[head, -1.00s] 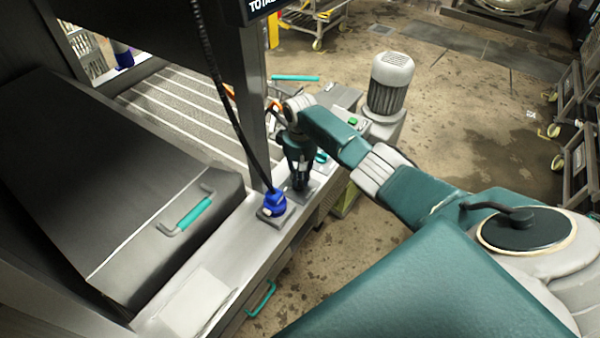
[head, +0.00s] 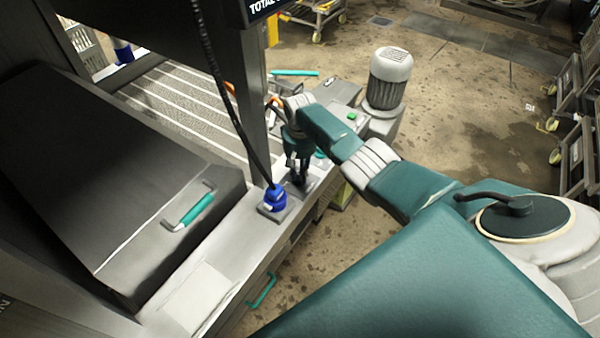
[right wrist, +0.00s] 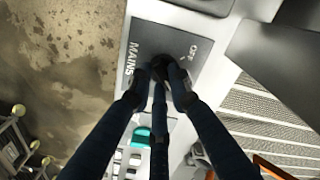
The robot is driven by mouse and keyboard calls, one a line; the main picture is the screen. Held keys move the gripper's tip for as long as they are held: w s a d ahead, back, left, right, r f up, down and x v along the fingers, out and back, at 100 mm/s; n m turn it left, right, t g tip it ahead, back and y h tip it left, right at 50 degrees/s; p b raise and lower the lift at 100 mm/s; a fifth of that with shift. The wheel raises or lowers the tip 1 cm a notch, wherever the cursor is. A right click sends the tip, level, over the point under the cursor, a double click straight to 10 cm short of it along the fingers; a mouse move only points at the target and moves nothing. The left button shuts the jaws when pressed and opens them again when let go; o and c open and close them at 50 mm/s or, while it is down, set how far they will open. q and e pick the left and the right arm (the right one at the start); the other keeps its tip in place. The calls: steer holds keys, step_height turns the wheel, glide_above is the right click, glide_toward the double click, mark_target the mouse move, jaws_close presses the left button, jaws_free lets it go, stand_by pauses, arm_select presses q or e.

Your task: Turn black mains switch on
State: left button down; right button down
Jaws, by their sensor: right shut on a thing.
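The black mains switch (right wrist: 160,66) sits on a dark grey plate (right wrist: 147,40) marked "MAINS", with "OFF" printed at the upper right in the right wrist view. My right gripper (right wrist: 163,78) is shut on the switch, its dark fingers around the knob and hiding most of it. I cannot tell which way the knob points. In the head view my right gripper (head: 298,180) reaches down onto the plate, on the steel ledge beside a post. My left gripper is not in view.
A blue plug (head: 273,199) with a black cable stands on the ledge right beside my right gripper. A steel post (head: 252,100) rises close behind. A lid with a teal handle (head: 195,208) lies left. Open floor is at the right.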

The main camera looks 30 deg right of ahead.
mark_target(300, 176)
steer(key=shift+w+r, duration=0.1)
steer(key=shift+w, duration=0.05)
steer(key=c, duration=1.6)
jaws_free()
step_height(300, 176, up, 12)
steer(key=shift+f, duration=0.1)
